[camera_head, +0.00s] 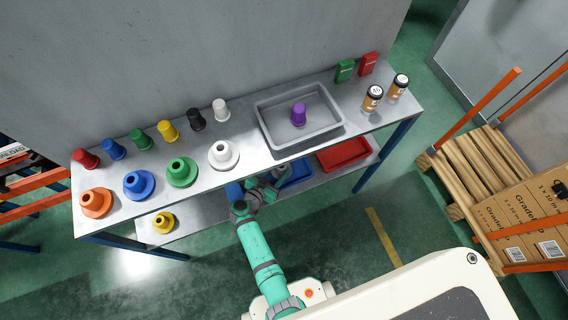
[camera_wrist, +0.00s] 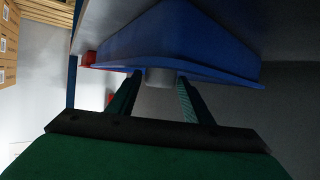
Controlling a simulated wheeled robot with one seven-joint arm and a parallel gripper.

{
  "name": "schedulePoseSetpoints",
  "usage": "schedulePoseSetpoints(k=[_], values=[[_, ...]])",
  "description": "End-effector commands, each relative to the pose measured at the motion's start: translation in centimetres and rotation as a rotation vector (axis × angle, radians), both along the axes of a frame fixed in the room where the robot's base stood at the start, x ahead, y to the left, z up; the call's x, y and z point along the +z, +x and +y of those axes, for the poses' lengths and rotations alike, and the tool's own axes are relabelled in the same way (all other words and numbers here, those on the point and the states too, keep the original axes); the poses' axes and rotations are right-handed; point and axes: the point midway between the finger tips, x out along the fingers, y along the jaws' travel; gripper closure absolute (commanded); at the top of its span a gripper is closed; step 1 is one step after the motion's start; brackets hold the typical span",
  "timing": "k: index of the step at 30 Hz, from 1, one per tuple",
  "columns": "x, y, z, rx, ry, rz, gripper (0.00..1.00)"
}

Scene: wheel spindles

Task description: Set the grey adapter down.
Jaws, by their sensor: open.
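The grey adapter (camera_wrist: 160,76) shows in the wrist view as a short grey cylinder between my fingertips, by the edge of a blue tray (camera_wrist: 180,38). My gripper (camera_wrist: 158,82) is open, with one finger on each side of the adapter. Whether the adapter touches the tray or rests on the shelf, I cannot tell. In the head view my arm reaches to the lower shelf (camera_head: 205,207), near the blue tray (camera_head: 296,174). The adapter is not clear there, and the upper shelf partly covers that area.
The upper shelf (camera_head: 240,180) lies above my gripper. It holds coloured adapters, a grey tray (camera_head: 325,130) with a purple adapter (camera_head: 298,114), and canisters (camera_head: 373,98). A yellow adapter (camera_head: 163,222) and a red tray (camera_head: 344,153) are on the lower shelf.

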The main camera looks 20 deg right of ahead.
Motion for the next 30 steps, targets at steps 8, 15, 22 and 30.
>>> schedulePoseSetpoints(k=[8,15,22,30], values=[[1.8,-2.5,3.4,0.001,0.000,-0.002,0.54],[2.2,-3.3,4.4,0.001,0.000,0.000,0.54],[2.2,-3.3,4.4,0.000,0.000,0.000,0.54],[2.2,-3.3,4.4,0.000,0.000,0.000,0.54]])
